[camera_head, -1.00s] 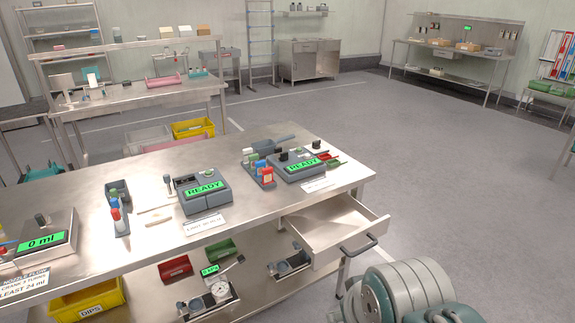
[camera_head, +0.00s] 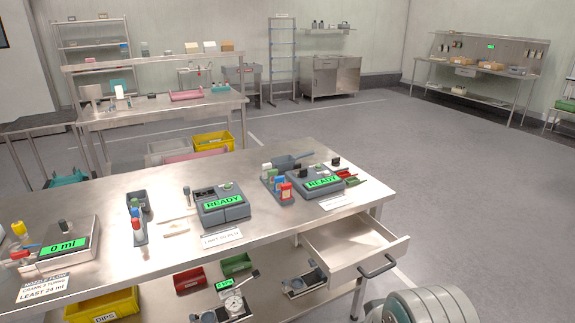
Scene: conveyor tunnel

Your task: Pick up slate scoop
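A slate-grey scoop (camera_head: 286,162) lies at the back of the near steel table (camera_head: 165,262), behind the right device with a green READY display (camera_head: 323,183). Its handle points to the right, and its lower part is partly hidden by the items in front. A rounded grey-green part of my arm shows at the bottom right. My gripper is not in view, so its opening cannot be seen.
A drawer (camera_head: 352,249) stands open at the table's right end. A second READY device (camera_head: 222,206), bottles and a 0 ml unit (camera_head: 66,245) stand on the table. A lower shelf holds a yellow bin (camera_head: 104,307). Floor on the right is clear.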

